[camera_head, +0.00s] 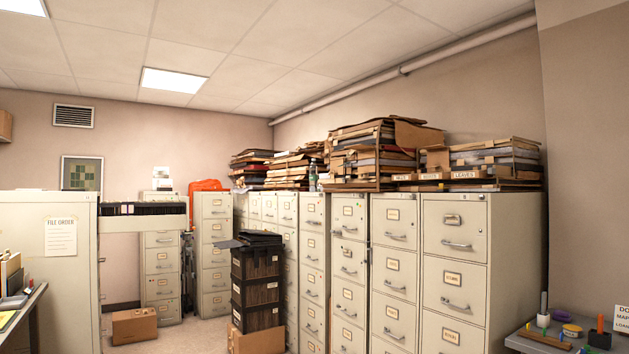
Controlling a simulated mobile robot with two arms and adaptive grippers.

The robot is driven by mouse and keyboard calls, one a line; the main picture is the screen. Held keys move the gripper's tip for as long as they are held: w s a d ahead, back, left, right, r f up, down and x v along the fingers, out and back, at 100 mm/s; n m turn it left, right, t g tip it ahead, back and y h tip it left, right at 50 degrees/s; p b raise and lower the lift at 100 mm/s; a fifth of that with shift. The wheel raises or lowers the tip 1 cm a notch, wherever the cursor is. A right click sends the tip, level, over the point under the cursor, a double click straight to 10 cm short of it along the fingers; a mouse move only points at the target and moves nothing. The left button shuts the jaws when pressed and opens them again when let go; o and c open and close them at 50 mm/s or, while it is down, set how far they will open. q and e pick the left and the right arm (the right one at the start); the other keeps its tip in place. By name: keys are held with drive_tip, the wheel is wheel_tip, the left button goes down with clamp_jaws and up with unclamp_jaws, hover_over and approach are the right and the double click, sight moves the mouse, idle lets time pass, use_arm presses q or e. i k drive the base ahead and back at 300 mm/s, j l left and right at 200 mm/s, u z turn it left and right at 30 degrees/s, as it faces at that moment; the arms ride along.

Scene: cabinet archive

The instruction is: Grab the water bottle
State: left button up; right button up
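A small upright bottle (313,176) stands on top of the row of beige filing cabinets, in the gap between two piles of folders. It looks clear or greenish; it is small and its details are hard to tell. It is the only thing in view that looks like a water bottle. Neither of my grippers shows in the head view.
Filing cabinets (455,245) line the right wall, with tall folder piles (370,160) on top. Stacked dark crates (257,290) stand before them. A cardboard box (134,326) lies on the floor (190,338). Desk edges (570,340) show at both lower corners.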

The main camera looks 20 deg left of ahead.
sight(313, 169)
drive_tip(key=u, duration=0.5)
drive_tip(key=i+l+u, duration=0.15)
drive_tip(key=i, duration=1.55)
drive_tip(key=i+u, duration=0.25)
drive_tip(key=i, duration=0.4)
drive_tip(key=i+u, duration=0.25)
drive_tip(key=i, duration=0.45)
drive_tip(key=i+l+u, duration=0.2)
drive_tip(key=i, duration=0.45)
drive_tip(key=i+z, duration=0.15)
drive_tip(key=i, duration=0.45)
drive_tip(key=i+j+z, duration=0.1)
drive_tip(key=i, duration=0.5)
drive_tip(key=i+j+z, duration=0.15)
drive_tip(key=i+j, duration=0.15)
drive_tip(key=i, duration=0.25)
